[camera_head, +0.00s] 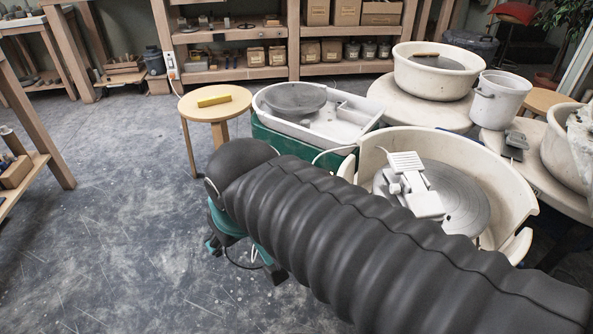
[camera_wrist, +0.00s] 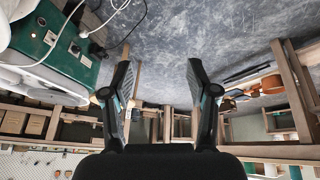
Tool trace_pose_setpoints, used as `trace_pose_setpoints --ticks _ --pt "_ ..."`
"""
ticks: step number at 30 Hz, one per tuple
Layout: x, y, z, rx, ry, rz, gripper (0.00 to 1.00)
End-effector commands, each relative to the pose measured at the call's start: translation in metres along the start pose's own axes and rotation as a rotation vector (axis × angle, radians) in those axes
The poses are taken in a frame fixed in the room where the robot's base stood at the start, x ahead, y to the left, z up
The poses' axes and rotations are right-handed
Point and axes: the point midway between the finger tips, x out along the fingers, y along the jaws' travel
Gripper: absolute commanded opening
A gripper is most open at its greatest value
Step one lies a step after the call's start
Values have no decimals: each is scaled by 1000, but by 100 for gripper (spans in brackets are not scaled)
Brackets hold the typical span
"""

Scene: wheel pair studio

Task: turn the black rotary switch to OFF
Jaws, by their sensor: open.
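The green wheel housing (camera_head: 262,141) stands beyond my arm in the head view, and its panel shows at the upper left of the wrist view (camera_wrist: 62,60). The switch cannot be made out in the head view. My gripper (camera_wrist: 158,64) is open and empty, with the panel apart from it, to the left of the left finger. In the head view my arm partly hides the gripper.
White and dark cables (camera_wrist: 105,20) hang by the panel. A round wooden stool (camera_head: 214,104) bearing a yellow block stands left of the green wheel. A cream wheel basin (camera_head: 510,180) lies right, partly behind my arm. Grey floor (camera_head: 100,220) is open at left.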

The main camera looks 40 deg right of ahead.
Motion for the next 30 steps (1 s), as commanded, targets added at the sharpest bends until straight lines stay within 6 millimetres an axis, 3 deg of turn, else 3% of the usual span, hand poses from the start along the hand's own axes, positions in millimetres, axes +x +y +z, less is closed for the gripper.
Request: trace_pose_setpoints --ticks 20,30 --pt "112 147 -72 -534 -604 487 59" --pt "191 214 -116 -861 -887 687 59"
